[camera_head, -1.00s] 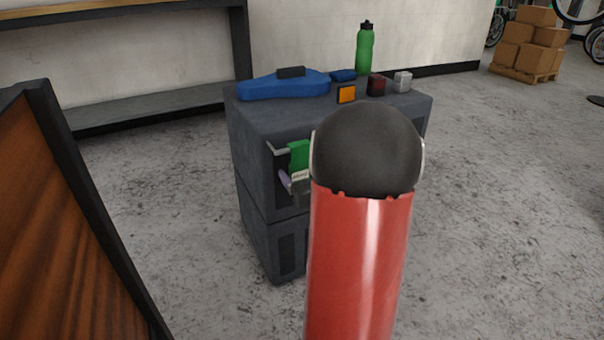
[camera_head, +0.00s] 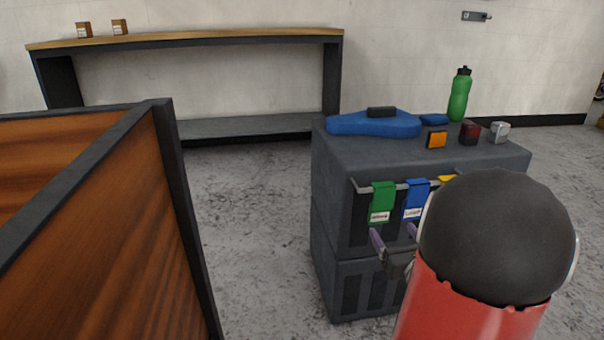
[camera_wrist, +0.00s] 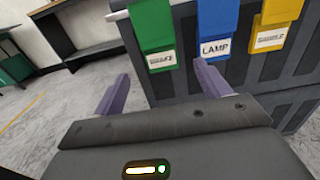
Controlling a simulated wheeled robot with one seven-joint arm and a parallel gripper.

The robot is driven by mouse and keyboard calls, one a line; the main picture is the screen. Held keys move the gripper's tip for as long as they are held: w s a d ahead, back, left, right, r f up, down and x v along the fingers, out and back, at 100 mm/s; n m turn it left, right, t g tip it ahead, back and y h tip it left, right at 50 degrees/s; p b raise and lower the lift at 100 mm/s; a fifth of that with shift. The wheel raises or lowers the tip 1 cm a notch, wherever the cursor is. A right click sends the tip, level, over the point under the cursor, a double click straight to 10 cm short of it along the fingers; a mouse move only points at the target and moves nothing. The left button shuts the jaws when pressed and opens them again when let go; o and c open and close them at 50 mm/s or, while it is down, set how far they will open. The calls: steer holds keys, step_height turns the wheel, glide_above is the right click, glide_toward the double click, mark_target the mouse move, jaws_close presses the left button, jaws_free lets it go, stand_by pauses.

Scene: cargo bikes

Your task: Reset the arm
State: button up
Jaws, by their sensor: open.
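My gripper shows in the wrist view (camera_wrist: 160,90) with its two purple fingers apart and nothing between them. In the head view my gripper (camera_head: 394,238) is partly hidden behind my red and black arm. It is in front of a dark grey cabinet (camera_head: 340,165) with coloured tags hanging from a rail. The green tag (camera_head: 381,203) and the blue tag (camera_head: 415,199) hang just above the fingers. The blue tag reads LAMP in the wrist view (camera_wrist: 216,32). A yellow tag (camera_wrist: 276,22) hangs to the right. I cannot tell whether the fingers touch anything.
On the cabinet stand a blue case (camera_head: 375,124), a green bottle (camera_head: 460,95) and small boxes, one orange (camera_head: 435,139). A wooden panel with a dark frame (camera_head: 95,220) is close at the left. A workbench (camera_head: 200,38) stands by the wall. Floor between is clear.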

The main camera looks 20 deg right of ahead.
steer(key=a+r+n+g+y, duration=0.2)
steer(key=a+n+g+y, duration=0.4)
steer(key=a+n+y, duration=1.4)
steer(key=s+a+f+n+g+h, duration=0.2)
steer(key=s+a+n+g+h, duration=0.5)
steer(key=a, duration=0.5)
steer(key=s+d+r+n+t+h, duration=0.15)
steer(key=s+d+n+h, duration=0.25)
steer(key=s+n+h, duration=0.55)
steer(key=w+r+n+p, duration=0.2)
steer(key=w+r+p, duration=0.1)
steer(key=r+p, duration=0.9)
steer(key=shift+w+d+r+y, duration=0.15)
steer(key=shift+w+r+y, duration=0.15)
steer(key=shift+r+y, duration=0.2)
